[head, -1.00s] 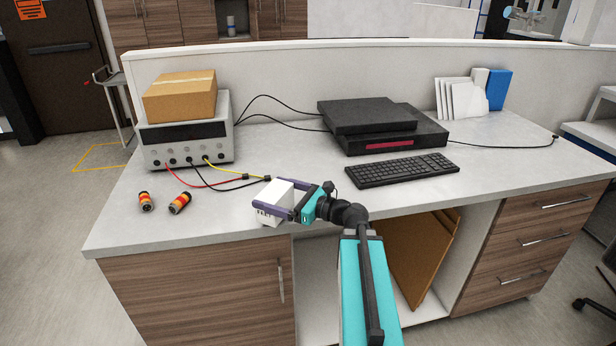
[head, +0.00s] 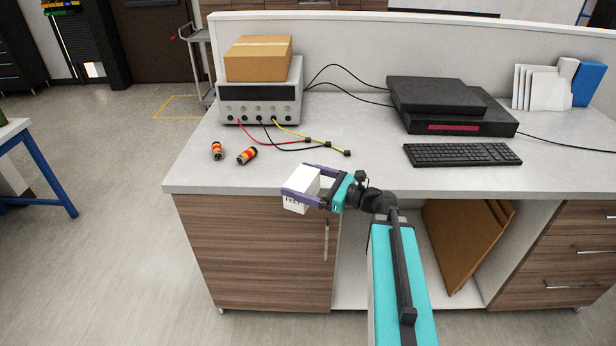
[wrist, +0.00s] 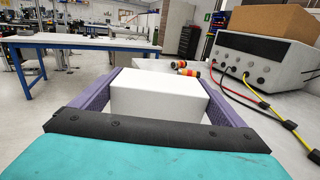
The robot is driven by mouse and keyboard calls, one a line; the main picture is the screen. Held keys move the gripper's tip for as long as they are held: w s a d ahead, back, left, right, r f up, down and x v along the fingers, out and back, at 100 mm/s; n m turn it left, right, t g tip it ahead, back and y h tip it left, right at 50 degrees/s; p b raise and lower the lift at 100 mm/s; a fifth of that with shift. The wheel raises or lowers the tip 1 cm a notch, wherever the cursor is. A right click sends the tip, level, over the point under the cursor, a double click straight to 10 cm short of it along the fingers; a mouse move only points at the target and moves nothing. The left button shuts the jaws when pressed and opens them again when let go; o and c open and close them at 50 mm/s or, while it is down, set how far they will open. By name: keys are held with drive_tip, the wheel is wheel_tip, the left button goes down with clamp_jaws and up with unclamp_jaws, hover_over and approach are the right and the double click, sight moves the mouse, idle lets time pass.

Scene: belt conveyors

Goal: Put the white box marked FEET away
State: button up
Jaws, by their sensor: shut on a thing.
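The white box (head: 298,192) is held between the two purple fingers of my gripper (head: 312,186), in front of the bench's front edge in the head view. Dark lettering shows on its lower front face but is too small to read surely. In the wrist view the white box (wrist: 158,95) sits between the fingers (wrist: 160,98), with one finger along each side.
The bench top (head: 370,170) holds a power supply (head: 260,92) with a carton (head: 258,58) on it, two striped cylinders (head: 246,156), a keyboard (head: 462,155) and black equipment (head: 450,105). A blue-legged table (head: 40,165) stands left, with open floor between.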

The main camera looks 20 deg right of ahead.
drive_tip(key=shift+s+a, duration=0.2)
drive_tip(key=shift+a, duration=0.2)
drive_tip(key=s+a+f+n+g+y, duration=0.1)
drive_tip(key=a+f+g, duration=0.1)
drive_tip(key=a, duration=0.5)
drive_tip(key=shift+s+a+f+n+y, duration=0.15)
drive_tip(key=shift+a+f+n+y, duration=0.1)
drive_tip(key=shift+f+n+y, duration=0.25)
